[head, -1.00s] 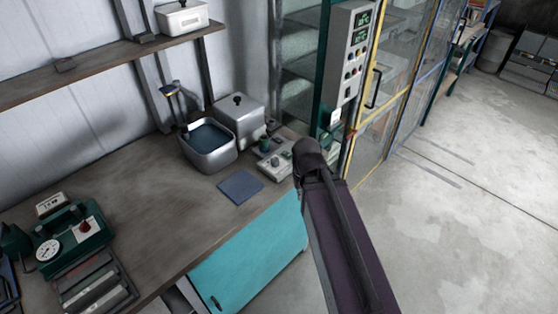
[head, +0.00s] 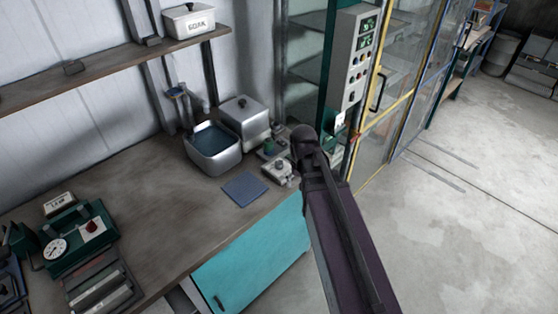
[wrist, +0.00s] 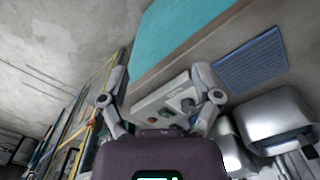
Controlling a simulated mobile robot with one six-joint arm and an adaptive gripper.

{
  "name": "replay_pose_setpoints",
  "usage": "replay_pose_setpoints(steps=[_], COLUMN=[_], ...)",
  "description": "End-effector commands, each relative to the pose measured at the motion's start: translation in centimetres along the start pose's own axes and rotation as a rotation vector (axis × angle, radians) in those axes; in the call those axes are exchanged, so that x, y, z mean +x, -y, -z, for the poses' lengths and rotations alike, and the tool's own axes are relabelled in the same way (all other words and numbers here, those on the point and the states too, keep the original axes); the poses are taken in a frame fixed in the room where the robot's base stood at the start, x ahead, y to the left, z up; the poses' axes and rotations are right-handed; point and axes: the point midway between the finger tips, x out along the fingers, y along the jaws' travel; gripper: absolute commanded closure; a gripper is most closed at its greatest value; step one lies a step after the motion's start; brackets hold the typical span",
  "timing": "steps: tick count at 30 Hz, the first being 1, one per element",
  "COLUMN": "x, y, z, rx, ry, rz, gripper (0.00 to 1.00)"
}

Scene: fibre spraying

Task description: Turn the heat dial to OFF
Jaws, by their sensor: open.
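A small light-grey control box (head: 281,173) sits on the bench near its right end, with a dark knob on top. I cannot read the dial's markings or setting. My gripper (wrist: 160,71) is open, its two fingers spread on either side of the box in the picture, with nothing held. I cannot tell whether a finger touches it. In the head view my arm hides the gripper and part of the box's right side.
A blue mat (head: 245,188) lies beside the box. An open metal basin (head: 213,167) and a lidded metal box (head: 243,117) stand behind. A tall control panel (head: 352,62) is at the back right. A green gauge unit (head: 75,237) sits at left. The bench middle is clear.

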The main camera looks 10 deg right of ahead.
Motion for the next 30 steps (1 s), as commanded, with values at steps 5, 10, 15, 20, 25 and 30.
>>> replay_pose_setpoints(steps=[5, 10, 15, 20, 25, 30], x=[-2.1, -3.6, -4.8, -5.2, -5.3, -5.2], y=[1.6, 3.3, 4.6, 5.4, 5.6, 5.6], z=[6.6, 12.0, 16.1, 18.1, 18.5, 18.4], rx=[0.089, 0.178, 0.254, 0.296, 0.308, 0.307], ry=[0.0, 0.0, 0.0, 0.0, 0.0, 0.0], rz=[0.0, 0.001, 0.001, 0.001, 0.001, 0.001], gripper=[0.18, 0.18, 0.18, 0.18, 0.18, 0.18])
